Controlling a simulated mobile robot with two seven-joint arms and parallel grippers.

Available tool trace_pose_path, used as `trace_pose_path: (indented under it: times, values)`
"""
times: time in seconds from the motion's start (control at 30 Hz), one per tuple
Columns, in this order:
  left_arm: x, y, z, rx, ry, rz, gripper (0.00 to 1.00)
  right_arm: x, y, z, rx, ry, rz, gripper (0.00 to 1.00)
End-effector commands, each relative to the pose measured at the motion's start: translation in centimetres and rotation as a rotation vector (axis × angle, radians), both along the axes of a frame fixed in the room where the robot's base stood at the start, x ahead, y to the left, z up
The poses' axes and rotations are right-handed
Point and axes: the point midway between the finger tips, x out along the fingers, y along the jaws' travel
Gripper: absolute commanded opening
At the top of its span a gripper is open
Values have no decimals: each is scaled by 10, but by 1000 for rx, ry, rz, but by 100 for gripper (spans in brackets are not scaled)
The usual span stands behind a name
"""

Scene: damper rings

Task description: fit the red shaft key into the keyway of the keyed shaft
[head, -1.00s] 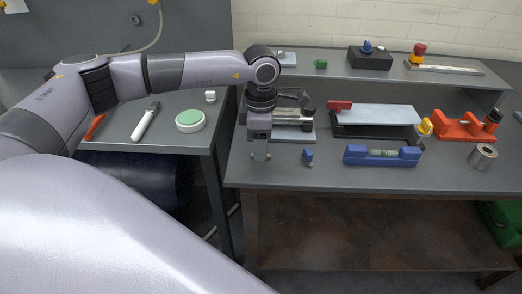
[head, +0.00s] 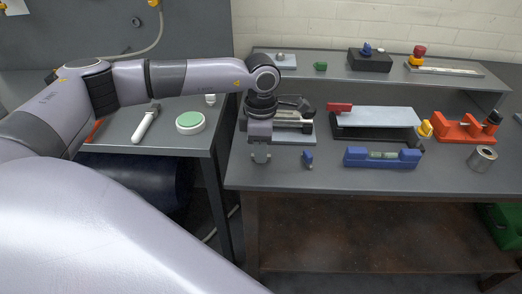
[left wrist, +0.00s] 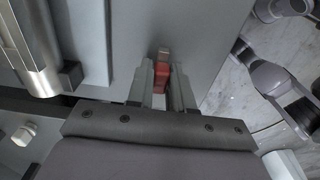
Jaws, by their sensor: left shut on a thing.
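The red shaft key (left wrist: 161,76) stands between the two fingers of my left gripper (left wrist: 162,85) in the left wrist view, and the gripper is shut on it. In the head view my left gripper (head: 261,158) points down over the front left of the grey bench; the key is not clearly visible there. The keyed shaft (head: 293,115) seems to be the silver bar on a grey base behind the gripper, partly hidden by my wrist. A silver cylinder in the left wrist view (left wrist: 32,48) lies left of the key, apart from it. Its keyway cannot be made out. My right gripper is not in view.
A blue block with a vial (head: 383,157), an orange fixture (head: 467,128) and a metal ring (head: 482,158) stand farther right. A raised shelf (head: 335,69) runs behind. The bench's front strip is mostly clear.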

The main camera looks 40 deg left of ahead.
Motion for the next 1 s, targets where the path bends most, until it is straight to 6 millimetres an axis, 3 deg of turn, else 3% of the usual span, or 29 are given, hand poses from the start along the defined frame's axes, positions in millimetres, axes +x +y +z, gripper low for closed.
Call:
trace_pose_path:
  times: [0.27,0.5,0.7,1.0]
  values:
    - [1,0,47,-2,-7,1,0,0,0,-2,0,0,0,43]
    - [1,0,118,-2,-7,0,0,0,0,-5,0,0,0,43]
    - [1,0,165,0,-4,0,0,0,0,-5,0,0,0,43]
    - [0,0,194,1,-1,0,0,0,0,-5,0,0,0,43]
